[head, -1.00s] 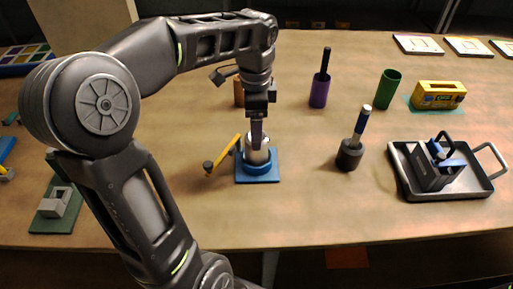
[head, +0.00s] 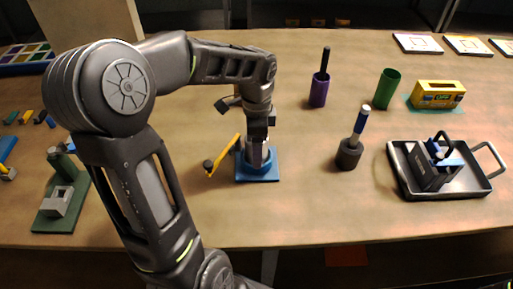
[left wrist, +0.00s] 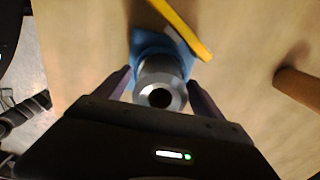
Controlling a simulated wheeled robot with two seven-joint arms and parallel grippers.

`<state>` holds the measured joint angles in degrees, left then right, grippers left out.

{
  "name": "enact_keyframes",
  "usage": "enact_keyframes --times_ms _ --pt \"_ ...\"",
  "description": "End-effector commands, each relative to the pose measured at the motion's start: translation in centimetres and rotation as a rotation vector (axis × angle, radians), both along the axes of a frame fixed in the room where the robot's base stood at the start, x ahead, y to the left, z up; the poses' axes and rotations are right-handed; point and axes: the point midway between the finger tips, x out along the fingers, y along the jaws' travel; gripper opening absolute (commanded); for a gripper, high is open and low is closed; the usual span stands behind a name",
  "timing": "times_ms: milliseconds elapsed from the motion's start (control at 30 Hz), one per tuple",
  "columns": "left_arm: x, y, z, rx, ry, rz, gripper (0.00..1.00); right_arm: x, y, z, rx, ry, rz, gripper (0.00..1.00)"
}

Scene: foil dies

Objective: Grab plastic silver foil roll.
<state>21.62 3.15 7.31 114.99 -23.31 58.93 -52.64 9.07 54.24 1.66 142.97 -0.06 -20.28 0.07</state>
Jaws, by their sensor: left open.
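The silver foil roll (left wrist: 160,72) stands in a blue holder (head: 258,176) on the table. In the left wrist view its round end with a dark hole faces the camera. My left gripper (head: 257,160) points down over the holder. Its two fingers (left wrist: 158,84) are open, one on each side of the roll, with small gaps visible. In the head view my gripper hides most of the roll. A yellow bar (head: 223,155) with a dark knob sits at the holder's left side; it also shows in the wrist view (left wrist: 182,28). My right gripper is not in view.
A dark pot with a blue-handled tool (head: 350,152) and a grey tray (head: 398,172) stand to the right. Purple (head: 319,92) and green (head: 387,90) cups and a yellow box (head: 437,95) are behind. A green fixture (head: 52,205) is at left.

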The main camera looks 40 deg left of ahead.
Motion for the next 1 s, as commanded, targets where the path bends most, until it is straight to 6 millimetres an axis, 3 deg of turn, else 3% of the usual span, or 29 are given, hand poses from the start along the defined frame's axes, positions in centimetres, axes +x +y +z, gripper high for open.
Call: enact_keyframes --times_ms 667,1000 --pt "0.00 0.00 -0.48 -0.001 -0.001 0.001 0.78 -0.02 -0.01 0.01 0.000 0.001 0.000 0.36" --pt "0.00 0.00 -0.47 -0.001 -0.001 0.001 0.50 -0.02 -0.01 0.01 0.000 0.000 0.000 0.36"
